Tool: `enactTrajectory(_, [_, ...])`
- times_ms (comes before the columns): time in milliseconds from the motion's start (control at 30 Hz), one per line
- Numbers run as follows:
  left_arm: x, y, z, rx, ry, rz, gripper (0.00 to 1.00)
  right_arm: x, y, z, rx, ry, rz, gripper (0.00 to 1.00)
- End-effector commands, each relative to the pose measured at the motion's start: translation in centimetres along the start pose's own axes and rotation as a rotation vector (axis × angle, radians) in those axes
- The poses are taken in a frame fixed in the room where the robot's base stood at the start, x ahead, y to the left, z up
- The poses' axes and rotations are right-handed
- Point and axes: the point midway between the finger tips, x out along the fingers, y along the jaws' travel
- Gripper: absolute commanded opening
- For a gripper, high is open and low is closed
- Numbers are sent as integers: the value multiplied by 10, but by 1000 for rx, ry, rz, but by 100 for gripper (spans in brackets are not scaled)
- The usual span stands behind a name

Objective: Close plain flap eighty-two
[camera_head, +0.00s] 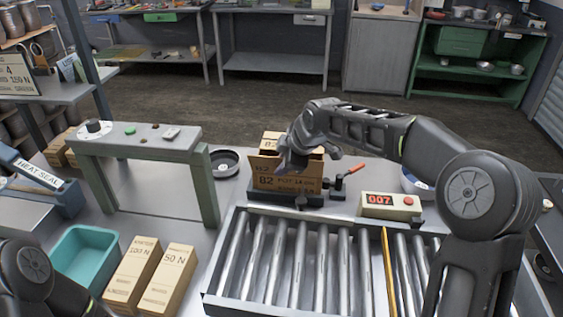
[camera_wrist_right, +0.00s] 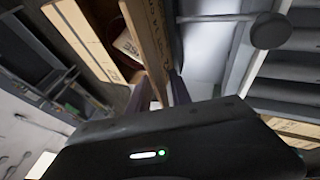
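The cardboard box marked 82 (camera_head: 285,182) stands in a dark fixture on the table, with a raised brown panel facing me. My right gripper (camera_head: 284,164) reaches down at the box's top edge from the right. In the right wrist view a brown board (camera_wrist_right: 148,40), which looks like a raised flap, runs down between my two dark fingers (camera_wrist_right: 160,92). The fingers are apart with the board between them; whether they press on it is unclear. Part of the box inside shows left of the board. Only a link of my left arm shows, at lower left; its gripper is out of view.
A roller conveyor (camera_head: 240,285) lies in front of the box.

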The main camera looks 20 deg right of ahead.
Motion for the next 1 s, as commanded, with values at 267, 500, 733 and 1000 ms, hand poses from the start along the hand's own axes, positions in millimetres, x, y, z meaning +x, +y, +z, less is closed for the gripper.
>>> enactTrajectory(267, [-1, 0, 0, -1, -1, -1, 0, 8, 0, 0, 0, 0, 0, 25])
enactTrajectory(500, [-1, 0, 0, -1, -1, -1, 0, 8, 0, 0, 0, 0, 0, 14])
enactTrajectory(733, [-1, 0, 0, 0, -1, -1, 0, 8, 0, 0, 0, 0, 0, 0])
enactTrajectory(1000, [-1, 0, 0, 0, -1, -1, 0, 8, 0, 0, 0, 0, 0, 0])
